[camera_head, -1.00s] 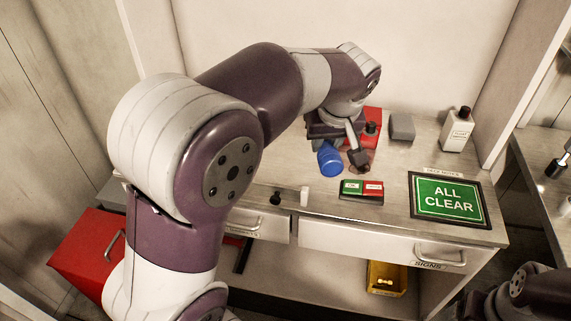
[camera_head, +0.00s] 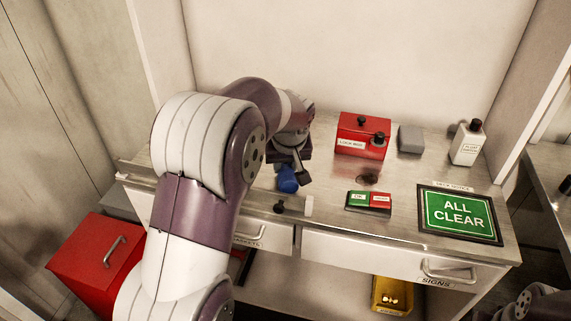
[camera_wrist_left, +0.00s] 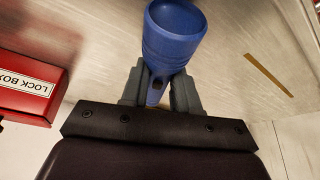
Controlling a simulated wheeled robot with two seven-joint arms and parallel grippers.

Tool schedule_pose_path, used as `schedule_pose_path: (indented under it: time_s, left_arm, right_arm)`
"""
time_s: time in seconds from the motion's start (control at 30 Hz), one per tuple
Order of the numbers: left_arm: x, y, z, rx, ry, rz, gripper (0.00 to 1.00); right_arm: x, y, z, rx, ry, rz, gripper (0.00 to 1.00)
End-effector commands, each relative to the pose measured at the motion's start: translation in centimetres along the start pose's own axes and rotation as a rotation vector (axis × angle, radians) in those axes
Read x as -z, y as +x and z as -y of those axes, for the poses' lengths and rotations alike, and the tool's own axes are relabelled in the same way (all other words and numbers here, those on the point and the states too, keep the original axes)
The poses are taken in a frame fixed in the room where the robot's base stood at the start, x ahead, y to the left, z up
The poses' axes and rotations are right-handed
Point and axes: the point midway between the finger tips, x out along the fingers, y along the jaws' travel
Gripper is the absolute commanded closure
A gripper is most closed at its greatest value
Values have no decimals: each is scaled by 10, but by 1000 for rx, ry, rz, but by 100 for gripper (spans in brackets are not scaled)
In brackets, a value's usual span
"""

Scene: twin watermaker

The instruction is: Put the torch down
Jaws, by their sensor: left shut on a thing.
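The torch is blue with a wide round head, and in the left wrist view the torch (camera_wrist_left: 175,38) sits between the grey fingers of my left gripper (camera_wrist_left: 160,92). My left gripper is shut on it. In the head view the torch (camera_head: 288,180) shows just below my left gripper (camera_head: 296,172), over the left part of the grey worktop (camera_head: 330,185). My arm and gripper hide part of it. I cannot tell whether the torch touches the worktop. Only a dark part of my right arm shows at the bottom right; its gripper is not visible.
A red lock box (camera_head: 362,138), a grey block (camera_head: 411,139) and a white bottle (camera_head: 467,144) stand at the back. A green and red block (camera_head: 369,201) and an ALL CLEAR sign (camera_head: 459,214) lie in front. A small black-and-white item (camera_head: 294,207) lies near the front edge.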

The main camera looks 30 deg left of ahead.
Motion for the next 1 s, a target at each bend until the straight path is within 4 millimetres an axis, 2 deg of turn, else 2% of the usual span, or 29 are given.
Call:
schedule_pose_path:
  time_s: [0.07,0.1,0.17,0.43,0.53,0.8,1.0]
  left_arm:
    - [-1,1,0,1,0,4,100]
    - [-2,1,0,2,1,5,67]
    - [-2,1,0,2,1,5,48]
    - [-1,0,0,2,1,4,48]
    - [0,-9,0,1,1,1,48]
    - [0,-78,-1,-1,1,0,48]
    - [0,-113,0,1,1,2,48]
  right_arm:
    - [0,0,0,0,0,0,20]
    - [0,0,0,0,0,0,20]
    - [0,0,0,0,0,0,20]
    - [0,0,0,0,0,0,20]
    - [0,-2,0,0,0,0,20]
    - [1,-11,0,0,0,0,20]
    - [2,-14,0,0,0,0,20]
